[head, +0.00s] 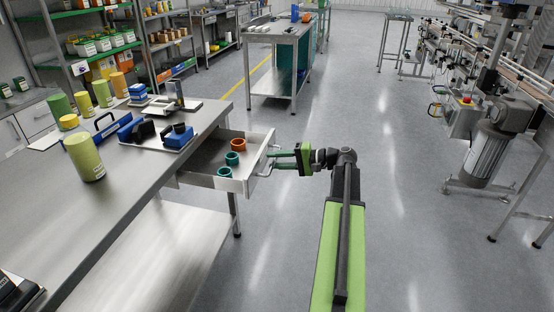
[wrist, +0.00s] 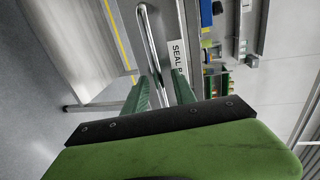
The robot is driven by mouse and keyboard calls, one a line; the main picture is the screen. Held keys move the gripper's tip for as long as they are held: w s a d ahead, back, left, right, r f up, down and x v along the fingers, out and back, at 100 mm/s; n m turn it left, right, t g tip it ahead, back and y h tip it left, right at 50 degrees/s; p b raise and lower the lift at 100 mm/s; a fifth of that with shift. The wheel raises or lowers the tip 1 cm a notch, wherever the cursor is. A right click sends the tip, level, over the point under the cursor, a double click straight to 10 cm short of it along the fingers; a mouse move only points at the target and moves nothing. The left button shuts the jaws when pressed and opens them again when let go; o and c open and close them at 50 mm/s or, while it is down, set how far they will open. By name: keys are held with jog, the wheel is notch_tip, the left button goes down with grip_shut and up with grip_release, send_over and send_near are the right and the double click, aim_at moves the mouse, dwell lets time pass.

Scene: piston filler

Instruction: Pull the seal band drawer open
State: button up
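The seal band drawer (head: 215,183) stands pulled out from under the steel bench in the head view. Two teal rings and an orange ring lie inside it. A gap shows between the fingers, and I see no clear grip on the bar.
The bench top (head: 130,187) carries yellow-green cylinders, blue parts and a tray. A second steel table (head: 283,38) stands behind. Filler machinery (head: 490,150) stands at right. The floor (head: 410,190) between is clear.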

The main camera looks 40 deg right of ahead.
jog(key=p+v, duration=0.3)
jog(key=v, duration=1.4)
jog(key=shift+f, duration=0.1)
